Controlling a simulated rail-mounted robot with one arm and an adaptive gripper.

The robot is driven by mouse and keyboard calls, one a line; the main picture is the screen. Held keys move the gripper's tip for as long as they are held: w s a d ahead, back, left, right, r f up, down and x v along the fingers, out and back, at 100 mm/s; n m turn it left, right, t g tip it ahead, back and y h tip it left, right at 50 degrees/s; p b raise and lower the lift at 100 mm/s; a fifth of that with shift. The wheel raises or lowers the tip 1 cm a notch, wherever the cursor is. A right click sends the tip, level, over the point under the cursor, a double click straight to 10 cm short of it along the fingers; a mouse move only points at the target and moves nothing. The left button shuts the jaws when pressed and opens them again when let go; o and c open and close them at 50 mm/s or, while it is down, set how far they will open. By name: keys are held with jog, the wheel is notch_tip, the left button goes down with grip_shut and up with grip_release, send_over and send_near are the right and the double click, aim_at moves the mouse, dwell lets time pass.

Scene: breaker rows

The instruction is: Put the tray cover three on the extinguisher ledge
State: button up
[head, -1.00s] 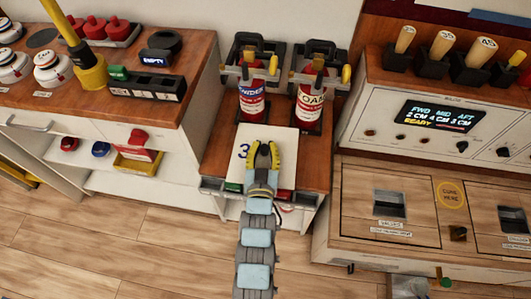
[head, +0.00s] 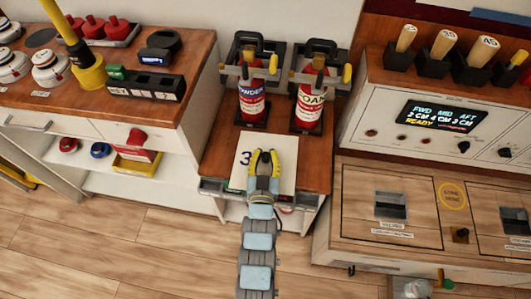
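The tray cover three (head: 284,149) is a flat cream panel with a blue "3" at its left. It lies on the wooden extinguisher ledge (head: 218,151), in front of the two extinguishers. My gripper (head: 263,153) is over the middle of the cover, with its yellow-edged fingers apart. Its fingers and wrist hide part of the panel. I cannot tell whether the fingertips touch it.
A red powder extinguisher (head: 251,97) and a red foam extinguisher (head: 311,101) stand in brackets behind the cover. A wooden counter (head: 165,113) with a black holder is at the left. A control console (head: 432,115) rises at the right.

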jog(key=o, duration=0.4)
jog(key=shift+c, duration=0.2)
jog(key=shift+r, duration=0.1)
